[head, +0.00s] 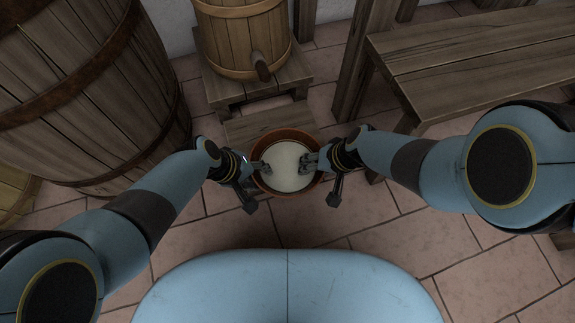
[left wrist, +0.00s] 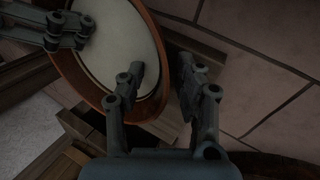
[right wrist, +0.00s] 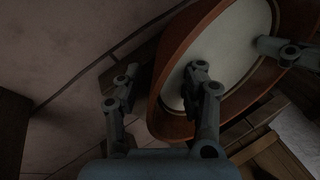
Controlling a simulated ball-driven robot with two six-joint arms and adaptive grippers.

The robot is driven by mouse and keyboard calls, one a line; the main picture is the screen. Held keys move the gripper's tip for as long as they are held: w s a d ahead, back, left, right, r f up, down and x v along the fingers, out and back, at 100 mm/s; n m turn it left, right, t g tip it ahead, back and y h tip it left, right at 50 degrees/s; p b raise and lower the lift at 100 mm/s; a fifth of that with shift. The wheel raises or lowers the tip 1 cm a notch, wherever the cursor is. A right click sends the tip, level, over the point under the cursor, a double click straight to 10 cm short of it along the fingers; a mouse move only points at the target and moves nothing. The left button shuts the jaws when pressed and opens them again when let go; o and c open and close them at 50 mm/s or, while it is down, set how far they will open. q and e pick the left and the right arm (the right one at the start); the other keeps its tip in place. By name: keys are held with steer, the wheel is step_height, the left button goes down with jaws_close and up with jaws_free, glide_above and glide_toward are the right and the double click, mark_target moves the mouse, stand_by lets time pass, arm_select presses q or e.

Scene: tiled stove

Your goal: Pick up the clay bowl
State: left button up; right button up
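The clay bowl (head: 285,134) is round and red-brown, with a pale, flat-looking inside. It is at the middle of the head view, in front of a low wooden step. My left gripper (head: 258,168) is at its left rim. In the left wrist view, one finger is inside the bowl (left wrist: 151,110) and one outside, with a gap showing at the wall. My right gripper (head: 311,162) straddles the right rim. In the right wrist view, its outer finger stands apart from the bowl wall (right wrist: 170,75). Whether the bowl touches the floor is hidden.
A wooden tub with a spigot (head: 240,35) stands on a wooden stand (head: 285,75) behind the bowl. A big barrel (head: 90,100) is at left, a wooden bench (head: 470,60) at right. The tiled floor (head: 370,245) around the bowl's front is open.

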arm_select(q)
jaws_close()
arm_select(e)
jaws_close()
